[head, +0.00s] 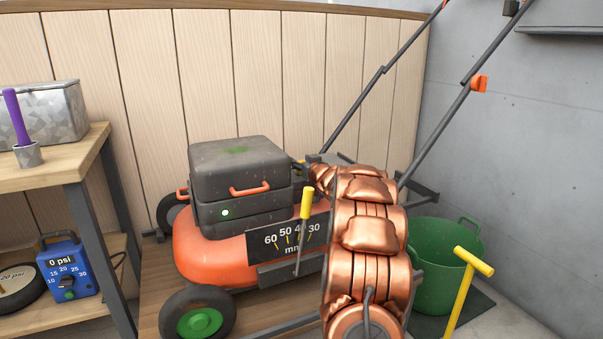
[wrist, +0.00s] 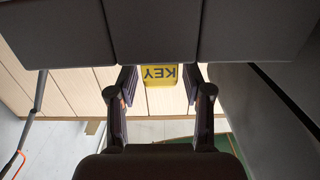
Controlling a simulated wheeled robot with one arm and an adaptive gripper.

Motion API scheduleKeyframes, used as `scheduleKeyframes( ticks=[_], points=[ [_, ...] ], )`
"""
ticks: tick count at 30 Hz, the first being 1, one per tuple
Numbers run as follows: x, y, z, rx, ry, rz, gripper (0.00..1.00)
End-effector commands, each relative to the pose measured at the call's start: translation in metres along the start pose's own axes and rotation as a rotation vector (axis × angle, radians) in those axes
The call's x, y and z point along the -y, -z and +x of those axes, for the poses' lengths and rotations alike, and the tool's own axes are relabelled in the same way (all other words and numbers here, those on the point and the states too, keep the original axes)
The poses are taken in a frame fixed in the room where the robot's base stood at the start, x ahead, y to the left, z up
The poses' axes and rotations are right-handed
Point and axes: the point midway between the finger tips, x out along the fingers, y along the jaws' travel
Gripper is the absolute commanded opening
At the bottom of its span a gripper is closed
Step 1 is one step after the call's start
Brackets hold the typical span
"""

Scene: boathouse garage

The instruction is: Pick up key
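The key shows as a yellow tag (wrist: 158,76) with the dark word KEY, upside down in the wrist view. It sits at the edge of a dark grey body. My gripper (wrist: 160,94) is open, with one finger on each side of the tag and visible gaps between. I cannot tell how far the tag lies beyond the fingertips. In the head view a small yellow bit (head: 298,163) shows beside the mower's grey engine box (head: 240,175), perhaps the same key. My copper arm largely hides my gripper and that side of the mower there.
The orange mower (head: 205,258) stands against a plank wall, with a yellow-topped height lever (head: 306,204) near my arm. A green bucket (head: 445,275) and a yellow handle (head: 462,290) are at right. A wooden workbench (head: 60,165) is at left.

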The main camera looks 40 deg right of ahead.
Motion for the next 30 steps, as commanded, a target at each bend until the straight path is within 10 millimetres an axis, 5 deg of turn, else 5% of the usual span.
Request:
scheduleKeyframes(
  ticks=[12,22,30],
  points=[
    [0.000,0.000,0.000,0.000,0.000,0.000,0.03],
    [0.000,0.007,-0.001,-0.001,0.000,-0.001,0.02],
    [0.000,0.052,-0.003,-0.001,0.000,-0.002,0.02]
  ],
)
